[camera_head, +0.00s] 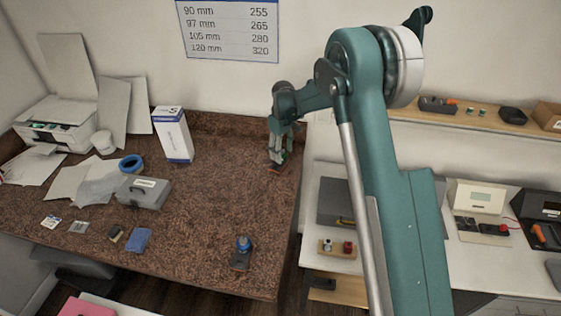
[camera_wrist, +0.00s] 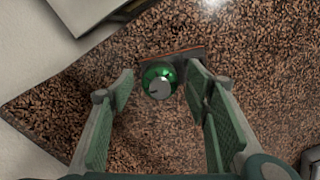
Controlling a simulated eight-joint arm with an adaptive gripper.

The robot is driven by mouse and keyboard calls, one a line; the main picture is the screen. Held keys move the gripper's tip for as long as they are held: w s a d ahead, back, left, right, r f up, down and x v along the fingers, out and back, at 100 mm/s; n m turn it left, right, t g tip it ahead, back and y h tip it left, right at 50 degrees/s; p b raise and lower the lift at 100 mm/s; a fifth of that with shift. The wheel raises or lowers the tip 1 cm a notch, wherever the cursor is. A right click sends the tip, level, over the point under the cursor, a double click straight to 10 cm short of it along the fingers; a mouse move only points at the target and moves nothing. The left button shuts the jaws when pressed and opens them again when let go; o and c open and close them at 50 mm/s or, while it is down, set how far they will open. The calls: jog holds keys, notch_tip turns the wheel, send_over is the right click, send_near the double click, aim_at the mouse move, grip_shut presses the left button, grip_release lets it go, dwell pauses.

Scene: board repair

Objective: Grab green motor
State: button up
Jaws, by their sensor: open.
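The green motor (camera_wrist: 159,80) shows in the wrist view as a round green body with a grey, shiny top. It sits on a dark plate with an orange-brown edge (camera_wrist: 178,54), on the brown speckled counter. My gripper (camera_head: 279,154) is open and points down over the back right part of the counter. In the wrist view the motor lies between the two green fingers, closer to the right one; whether the right finger touches it I cannot tell. In the head view my gripper hides the motor.
A blue motor on a small plate (camera_head: 243,246) stands near the counter's front edge. A white box (camera_head: 174,136), a grey case (camera_head: 144,192) and a blue tape roll (camera_head: 131,163) are to the left. The counter's right edge is close to my gripper; the middle is clear.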

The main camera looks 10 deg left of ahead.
jog(key=shift+f, duration=0.75)
jog(key=c, duration=1.2)
jog(key=shift+r, duration=5.05)
